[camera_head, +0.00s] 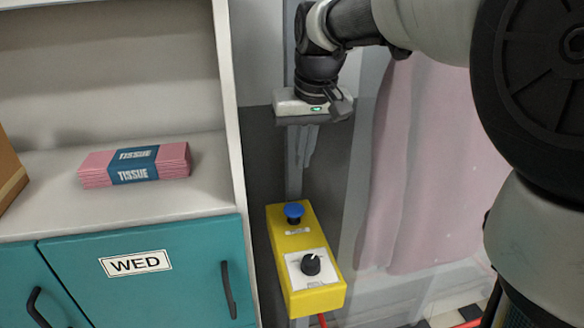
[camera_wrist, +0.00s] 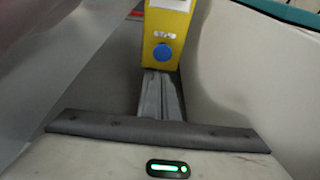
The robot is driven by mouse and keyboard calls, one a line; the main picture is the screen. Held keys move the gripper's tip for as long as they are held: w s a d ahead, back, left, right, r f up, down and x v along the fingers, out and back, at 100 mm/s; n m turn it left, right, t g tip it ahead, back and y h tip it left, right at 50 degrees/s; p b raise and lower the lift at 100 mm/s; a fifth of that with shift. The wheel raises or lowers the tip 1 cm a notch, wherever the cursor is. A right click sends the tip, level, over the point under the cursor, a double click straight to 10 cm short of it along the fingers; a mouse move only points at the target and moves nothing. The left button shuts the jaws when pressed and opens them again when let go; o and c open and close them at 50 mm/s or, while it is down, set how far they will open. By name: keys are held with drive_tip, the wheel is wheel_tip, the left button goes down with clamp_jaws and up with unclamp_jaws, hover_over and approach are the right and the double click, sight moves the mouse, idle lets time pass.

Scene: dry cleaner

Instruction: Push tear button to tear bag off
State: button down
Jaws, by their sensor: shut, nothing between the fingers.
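A yellow control box (camera_head: 304,262) stands right of the teal cabinet in the head view. It has a round blue button (camera_head: 294,210) on its upper part and a black knob (camera_head: 310,264) on a white plate below. My gripper (camera_head: 306,146) points down above the box, with clear space between its fingertips and the blue button. In the wrist view, the fingers of my gripper (camera_wrist: 161,77) are together and empty. The blue button (camera_wrist: 163,52) and the yellow box (camera_wrist: 168,22) show just beyond the tips. The labels by the button are too small to read.
A shelf unit with teal doors (camera_head: 150,275) marked WED stands close on the left. A pink tissue pack (camera_head: 136,164) lies on its shelf. A pink bagged garment (camera_head: 425,165) hangs close on the right. A grey post runs behind my gripper.

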drive_tip(key=b, duration=0.1)
hover_over(297, 212)
wheel_tip(297, 212, down, 12)
drive_tip(key=shift+f, duration=0.1)
drive_tip(key=shift+w+f, duration=0.1)
drive_tip(key=shift+f, duration=0.55)
drive_tip(key=shift+f, duration=0.1)
wheel_tip(297, 212, down, 3)
drive_tip(key=shift+f+b, duration=0.1)
drive_tip(key=shift+b, duration=1)
drive_tip(key=shift+s, duration=0.2)
